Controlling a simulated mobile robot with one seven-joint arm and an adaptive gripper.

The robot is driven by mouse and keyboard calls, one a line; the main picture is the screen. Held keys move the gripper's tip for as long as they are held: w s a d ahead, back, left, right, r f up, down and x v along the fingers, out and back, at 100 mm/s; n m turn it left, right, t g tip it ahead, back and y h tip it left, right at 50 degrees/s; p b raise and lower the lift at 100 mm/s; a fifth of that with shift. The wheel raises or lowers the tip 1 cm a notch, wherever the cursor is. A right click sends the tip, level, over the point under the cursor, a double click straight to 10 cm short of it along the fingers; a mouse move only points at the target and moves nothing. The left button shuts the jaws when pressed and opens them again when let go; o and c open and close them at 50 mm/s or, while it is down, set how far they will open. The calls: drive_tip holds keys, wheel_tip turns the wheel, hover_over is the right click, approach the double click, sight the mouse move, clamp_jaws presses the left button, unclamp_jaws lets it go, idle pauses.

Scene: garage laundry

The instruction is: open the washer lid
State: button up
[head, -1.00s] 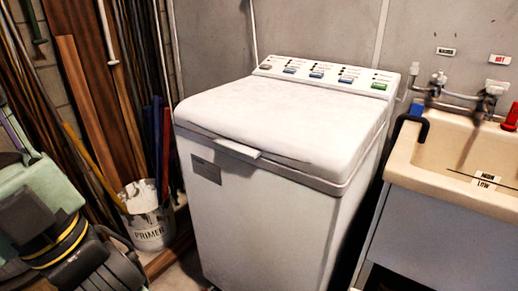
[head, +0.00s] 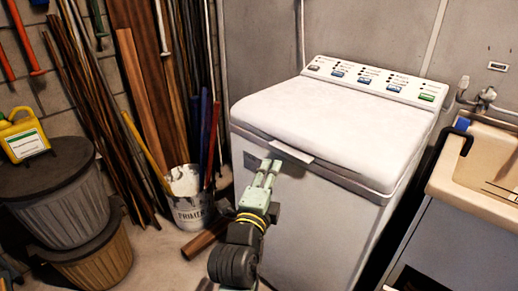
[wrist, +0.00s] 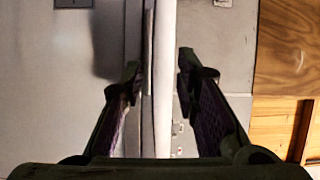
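The white washer (head: 300,215) stands in the middle of the head view. Its lid (head: 325,120) is down and looks closed. A pale handle tab (head: 291,152) sticks out from the lid's front edge. My gripper (head: 271,164) is at the washer's front, at the left end of the tab, with its pale green fingers pointing at it. In the wrist view my gripper's two dark fingers (wrist: 158,75) are apart, with a pale upright edge (wrist: 149,60) between them. I cannot tell whether either finger touches it.
A primer bucket (head: 192,205) with poles stands left of the washer. Lidded bins (head: 55,215) and a yellow jug (head: 22,135) are farther left. A sink (head: 480,165) on a cabinet stands close at the right. Some floor shows before the bucket.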

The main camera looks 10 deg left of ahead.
sight(289, 155)
drive_tip(key=shift+m+g+h, duration=0.3)
drive_tip(key=shift+m+h, duration=0.1)
drive_tip(key=shift+m, duration=0.2)
drive_tip(key=x, duration=0.3)
drive_tip(key=d+b+x, duration=0.1)
drive_tip(key=x, duration=0.2)
drive_tip(key=f+b+x, duration=0.1)
drive_tip(key=x, duration=0.3)
drive_tip(key=shift+s+d+f, duration=0.1)
drive_tip(key=shift+s+d, duration=0.15)
drive_tip(key=shift+d, duration=0.05)
drive_tip(key=shift+w+d, duration=0.1)
drive_tip(key=shift+w, duration=0.45)
drive_tip(key=shift+c, duration=0.5)
clamp_jaws()
